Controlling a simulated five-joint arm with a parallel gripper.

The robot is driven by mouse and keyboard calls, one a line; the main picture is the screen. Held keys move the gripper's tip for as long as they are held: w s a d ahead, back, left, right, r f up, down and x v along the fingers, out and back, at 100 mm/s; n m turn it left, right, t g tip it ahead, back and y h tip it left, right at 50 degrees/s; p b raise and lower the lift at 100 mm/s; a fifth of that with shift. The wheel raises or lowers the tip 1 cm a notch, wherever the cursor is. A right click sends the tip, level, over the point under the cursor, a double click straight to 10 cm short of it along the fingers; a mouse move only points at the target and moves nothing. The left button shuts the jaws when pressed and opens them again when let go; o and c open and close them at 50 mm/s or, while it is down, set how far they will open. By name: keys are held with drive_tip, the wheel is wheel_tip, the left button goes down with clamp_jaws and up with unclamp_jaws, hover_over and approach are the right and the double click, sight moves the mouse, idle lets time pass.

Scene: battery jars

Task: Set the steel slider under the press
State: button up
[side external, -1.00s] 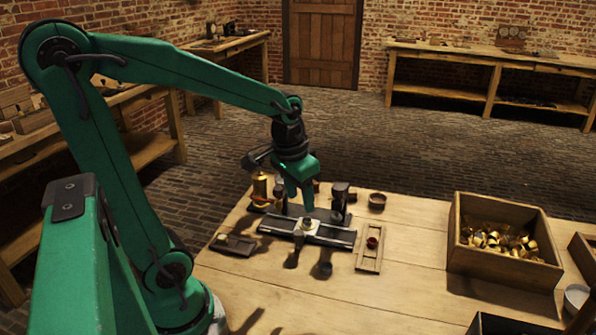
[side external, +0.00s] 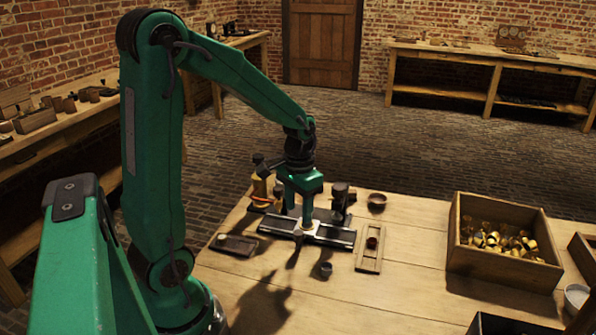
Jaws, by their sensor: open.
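The steel slider (side external: 299,236) is a pale metal piece across the dark double rail (side external: 334,236) on the wooden bench, near the middle of its length. My gripper (side external: 299,219) is open, pointing down, its two green fingers spread over the slider. Its fingertips hide part of the slider, and I cannot tell whether they touch it. A dark upright post with a thick head (side external: 341,193) stands just behind the rail to the right; it may be the press, but I cannot tell for sure.
A brass bottle-like object (side external: 260,187) stands behind left. A small tray (side external: 235,246) lies left of the rail, a wooden tray (side external: 369,262) right. A small dark cup (side external: 326,269) stands in front. A crate of brass pieces (side external: 503,268) is far right.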

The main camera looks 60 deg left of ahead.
sight(299, 233)
drive_tip(key=shift+f, duration=3.5)
clamp_jaws()
